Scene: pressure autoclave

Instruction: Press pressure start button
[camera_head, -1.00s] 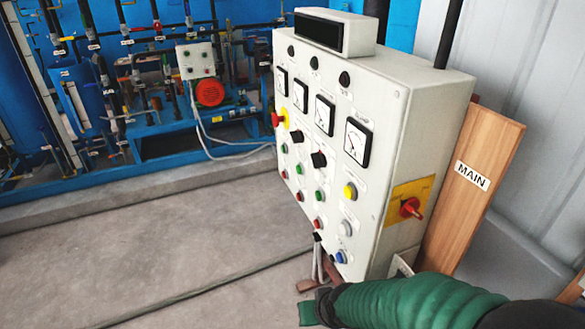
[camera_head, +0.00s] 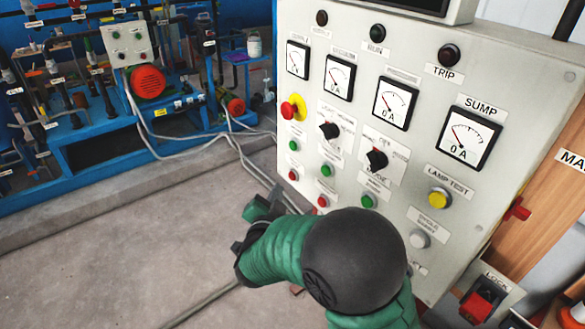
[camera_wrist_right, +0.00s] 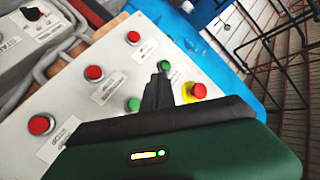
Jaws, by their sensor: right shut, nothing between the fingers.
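The grey control panel (camera_head: 300,105) stands on the right of the head view. Three green buttons slope down its face: one at left (camera_head: 293,145), one in the middle (camera_head: 326,170) and one at right (camera_head: 368,200). Their small labels are too blurred to read. My right gripper (camera_head: 263,203) is shut and empty, in front of the panel's lower left. In the right wrist view its dark fingers (camera_wrist_right: 157,90) show before the panel, between two green buttons (camera_wrist_right: 133,104) (camera_wrist_right: 164,66); contact cannot be told. The third green button is hidden there. My left gripper is not in view.
Red buttons (camera_wrist_right: 93,72) sit beside the green ones. A red emergency stop (camera_head: 292,107) on yellow protrudes at the panel's left. Black knobs (camera_head: 377,159) and a yellow lamp test button (camera_head: 438,198) are close by.

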